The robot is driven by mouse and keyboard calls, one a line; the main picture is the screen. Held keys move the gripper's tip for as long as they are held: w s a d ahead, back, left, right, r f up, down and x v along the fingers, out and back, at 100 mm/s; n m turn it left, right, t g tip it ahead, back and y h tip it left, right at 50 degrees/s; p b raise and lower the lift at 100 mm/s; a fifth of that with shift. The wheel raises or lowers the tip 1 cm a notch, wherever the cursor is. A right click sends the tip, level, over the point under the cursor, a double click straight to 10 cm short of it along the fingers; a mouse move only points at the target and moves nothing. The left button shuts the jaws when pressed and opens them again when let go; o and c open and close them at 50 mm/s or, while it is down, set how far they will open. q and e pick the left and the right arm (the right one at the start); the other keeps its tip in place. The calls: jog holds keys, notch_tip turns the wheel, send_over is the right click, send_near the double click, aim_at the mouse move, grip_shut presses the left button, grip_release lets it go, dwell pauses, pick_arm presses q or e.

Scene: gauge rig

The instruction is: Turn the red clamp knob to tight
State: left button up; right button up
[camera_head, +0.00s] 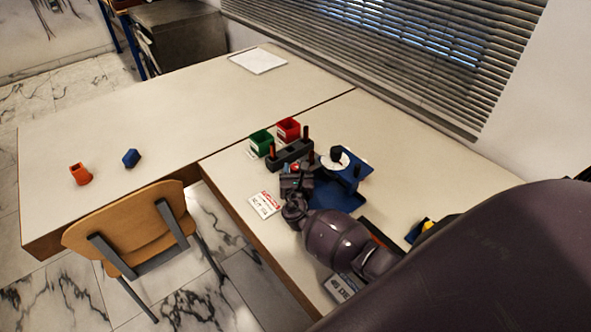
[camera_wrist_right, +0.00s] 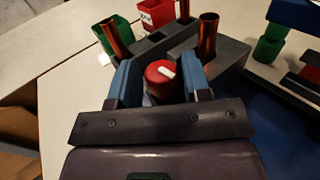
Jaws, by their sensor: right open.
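The red clamp knob (camera_wrist_right: 161,82) shows in the right wrist view, with a short white mark on its top. My right gripper (camera_wrist_right: 163,74) is open, with one blue finger on each side of the knob. I cannot tell whether the fingers touch it. In the head view the knob (camera_head: 295,167) is a small red spot at the tip of my right gripper (camera_head: 297,176), largely hidden by it. Any tight marking by the knob is hidden or too small to read. My left gripper is not in view.
A dark grey block (camera_head: 290,154) with upright copper-coloured tubes stands just behind the knob. Green (camera_head: 262,142) and red (camera_head: 287,130) bins are beyond it. A blue plate (camera_head: 330,196) lies to the right, and a printed card (camera_head: 265,205) lies to the left.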

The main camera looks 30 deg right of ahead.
jog(key=shift+w+d, duration=0.1)
jog(key=shift+w, duration=0.05)
jog(key=c, duration=0.6)
jog(key=shift+m+g+h, duration=0.8)
jog(key=shift+m+h, duration=0.1)
jog(key=shift+h, duration=0.2)
jog(key=shift+c, duration=0.2)
jog(key=o, duration=0.6)
jog(key=shift+o, duration=0.2)
jog(key=v, duration=1.1)
jog(key=shift+w, duration=0.1)
